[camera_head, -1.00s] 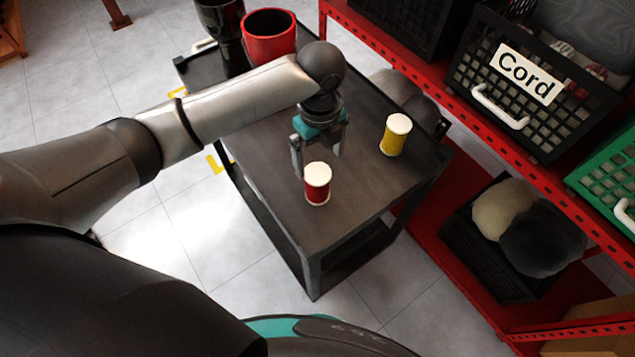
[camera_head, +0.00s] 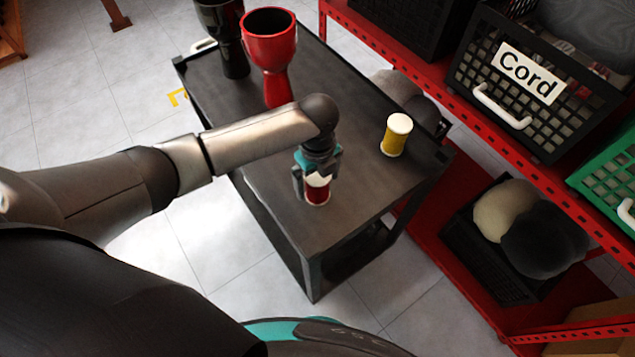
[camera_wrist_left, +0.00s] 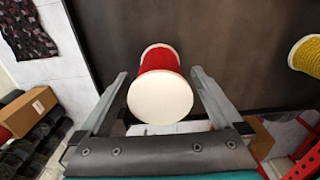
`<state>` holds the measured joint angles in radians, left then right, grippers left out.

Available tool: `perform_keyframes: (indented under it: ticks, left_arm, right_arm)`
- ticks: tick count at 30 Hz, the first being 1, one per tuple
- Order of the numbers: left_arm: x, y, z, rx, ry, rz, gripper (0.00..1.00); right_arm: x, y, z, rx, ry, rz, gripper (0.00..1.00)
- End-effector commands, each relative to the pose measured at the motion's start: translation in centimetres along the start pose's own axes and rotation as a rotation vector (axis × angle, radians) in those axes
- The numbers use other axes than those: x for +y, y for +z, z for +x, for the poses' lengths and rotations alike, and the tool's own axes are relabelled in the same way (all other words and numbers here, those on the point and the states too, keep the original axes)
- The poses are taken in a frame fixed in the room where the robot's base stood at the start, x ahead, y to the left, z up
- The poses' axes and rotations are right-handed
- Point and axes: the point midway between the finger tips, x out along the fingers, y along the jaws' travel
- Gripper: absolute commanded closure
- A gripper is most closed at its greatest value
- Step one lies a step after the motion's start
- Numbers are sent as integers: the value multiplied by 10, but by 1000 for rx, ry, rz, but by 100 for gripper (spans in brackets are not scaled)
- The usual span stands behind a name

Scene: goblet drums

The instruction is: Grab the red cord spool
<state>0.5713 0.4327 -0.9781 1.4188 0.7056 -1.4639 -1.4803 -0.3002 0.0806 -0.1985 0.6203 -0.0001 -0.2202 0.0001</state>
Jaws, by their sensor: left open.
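The red cord spool (camera_head: 317,191) stands upright on the dark cart top (camera_head: 270,185), with white ends and red cord between them. My left gripper (camera_head: 315,190) is lowered over it, its fingers on either side of the spool. In the left wrist view the spool (camera_wrist_left: 159,65) sits between the two open fingers (camera_wrist_left: 160,95), and gaps show between the fingers and the spool. The gripper hides part of the spool's top in the head view. My right gripper is not in view.
A yellow cord spool (camera_head: 396,136) stands to the right on the cart. A red goblet drum (camera_head: 268,45) and a black one (camera_head: 225,40) stand at the cart's far end. A red shelf with a black crate labelled Cord (camera_head: 525,75) is at the right.

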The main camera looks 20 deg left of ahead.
Motion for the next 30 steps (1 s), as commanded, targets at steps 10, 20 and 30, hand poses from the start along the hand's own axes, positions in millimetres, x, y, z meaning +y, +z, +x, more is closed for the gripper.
perform_keyframes:
  ticks: [10, 20, 30]
  left_arm:
    - [0, 0, 0, 0, 1, -1, 30]
    - [0, 0, -1, 0, 1, -1, 68]
    - [0, 0, -1, 0, 0, -1, 90]
  right_arm:
    - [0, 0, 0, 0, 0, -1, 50]
    - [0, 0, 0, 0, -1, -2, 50]
    - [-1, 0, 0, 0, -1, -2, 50]
